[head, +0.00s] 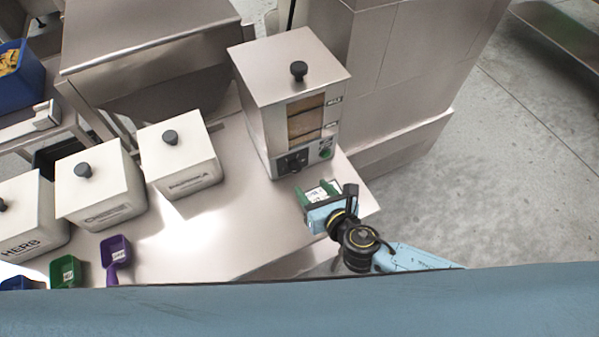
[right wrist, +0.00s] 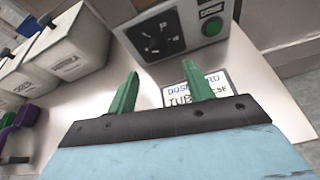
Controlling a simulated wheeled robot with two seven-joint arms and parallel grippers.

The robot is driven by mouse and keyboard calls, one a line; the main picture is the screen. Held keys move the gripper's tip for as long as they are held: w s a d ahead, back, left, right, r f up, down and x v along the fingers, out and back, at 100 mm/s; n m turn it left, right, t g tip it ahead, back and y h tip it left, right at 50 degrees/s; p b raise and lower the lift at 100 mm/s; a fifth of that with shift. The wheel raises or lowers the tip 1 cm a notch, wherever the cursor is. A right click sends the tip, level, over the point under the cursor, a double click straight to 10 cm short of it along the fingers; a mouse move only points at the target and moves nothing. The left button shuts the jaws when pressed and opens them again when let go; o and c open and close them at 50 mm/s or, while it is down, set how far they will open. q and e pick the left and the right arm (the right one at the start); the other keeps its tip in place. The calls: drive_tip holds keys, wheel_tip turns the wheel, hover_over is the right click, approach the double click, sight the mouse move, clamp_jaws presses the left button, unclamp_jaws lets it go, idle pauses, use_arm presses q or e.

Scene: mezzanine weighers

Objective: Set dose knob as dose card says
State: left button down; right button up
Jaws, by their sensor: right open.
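The steel dispenser (head: 262,100) stands on the bench with its dose knob (head: 293,161) low on its front. In the right wrist view the dose knob (right wrist: 155,38) is a black dial with pale marks; I cannot read its setting. The white dose card (right wrist: 222,78) lies on the bench in front of it, partly hidden by my right gripper's finger; its lettering is only partly legible. My right gripper (right wrist: 160,69) is open with green fingers, empty, pointing toward the dispenser front and apart from the knob. My left gripper is not in view.
A green button (right wrist: 210,28) sits right of the knob. White lidded tubs (head: 180,160) stand to the left on the steel bench (head: 215,225). A purple scoop (head: 117,252) and a green scoop (head: 65,271) lie near the front edge. The bench before the dispenser is mostly clear.

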sight(297, 170)
drive_tip(key=b+x, duration=0.1)
drive_tip(key=x, duration=0.7)
drive_tip(key=shift+w+f+b, duration=0.1)
drive_tip(key=shift+w+b, duration=0.05)
drive_tip(key=shift+b, duration=0.15)
drive_tip(key=c, duration=1)
drive_tip(key=shift+o, duration=0.2)
drive_tip(key=shift+d+f+m+g+y+b, duration=0.1)
drive_tip(key=shift+m+g+y+b, duration=0.2)
drive_tip(key=shift+m+y+b, duration=1.1)
drive_tip(key=shift+m+b, duration=0.2)
drive_tip(key=shift+m, duration=0.7)
